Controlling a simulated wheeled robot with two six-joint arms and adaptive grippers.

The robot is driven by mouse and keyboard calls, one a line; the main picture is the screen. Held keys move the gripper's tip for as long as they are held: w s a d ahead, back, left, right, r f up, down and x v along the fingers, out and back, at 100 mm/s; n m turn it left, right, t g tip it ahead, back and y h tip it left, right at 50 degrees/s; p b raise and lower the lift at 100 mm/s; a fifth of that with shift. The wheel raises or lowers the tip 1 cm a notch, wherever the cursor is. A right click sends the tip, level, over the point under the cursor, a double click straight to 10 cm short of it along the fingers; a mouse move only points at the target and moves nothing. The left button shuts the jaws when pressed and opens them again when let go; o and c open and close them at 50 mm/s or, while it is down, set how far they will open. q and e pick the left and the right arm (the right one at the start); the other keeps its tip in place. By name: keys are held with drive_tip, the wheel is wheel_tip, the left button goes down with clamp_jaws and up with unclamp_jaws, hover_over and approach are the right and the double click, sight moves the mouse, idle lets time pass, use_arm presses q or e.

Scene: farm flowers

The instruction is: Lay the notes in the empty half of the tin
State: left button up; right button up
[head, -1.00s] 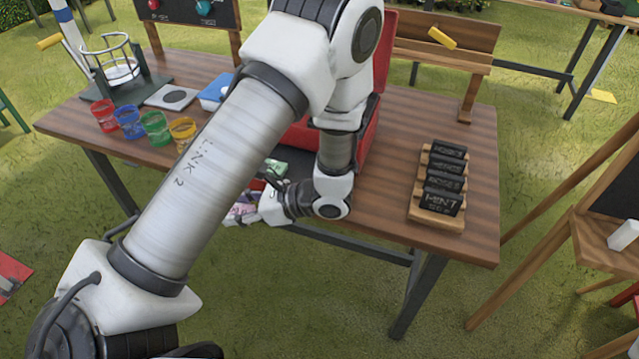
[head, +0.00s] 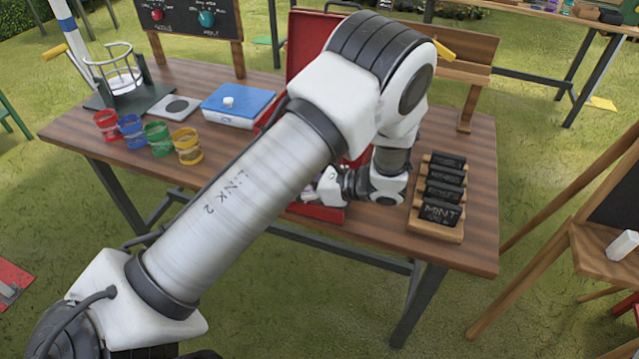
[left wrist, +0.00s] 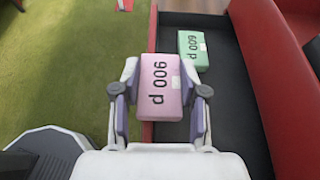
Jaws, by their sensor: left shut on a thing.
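My left gripper (left wrist: 160,100) is shut on a pink bundle of notes marked "900 p" (left wrist: 158,75). In the left wrist view the bundle is over the red left wall of the tin (left wrist: 148,130), partly above its dark floor. A green bundle marked "600 p" (left wrist: 194,50) lies on that floor, just beyond and to the right of the pink one. A red wall (left wrist: 258,80) bounds this dark compartment on the right. In the head view my arm hides most of the tin, but its red lid (head: 302,45) stands open. The right gripper is not in view.
A wooden rack of black labelled blocks (head: 440,195) stands right of the tin, close to my left wrist. A blue box (head: 238,105) and several coloured cups, including a yellow one (head: 187,147), stand left of it. The table's front edge is near.

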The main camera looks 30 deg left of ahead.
use_arm(q)
drive_tip(key=w, duration=0.2)
drive_tip(key=w+d, duration=0.1)
drive_tip(key=w, duration=0.1)
drive_tip(key=w+d+f, duration=0.1)
drive_tip(key=w, duration=0.1)
drive_tip(key=shift+d+p, duration=0.1)
drive_tip(key=shift+p, duration=0.25)
wheel_tip(320, 180, down, 3)
drive_tip(key=shift+r, duration=0.1)
drive_tip(key=shift+s, duration=0.1)
drive_tip(key=o, duration=1.1)
drive_tip(key=shift+f, duration=0.2)
drive_tip(key=shift+c, duration=0.2)
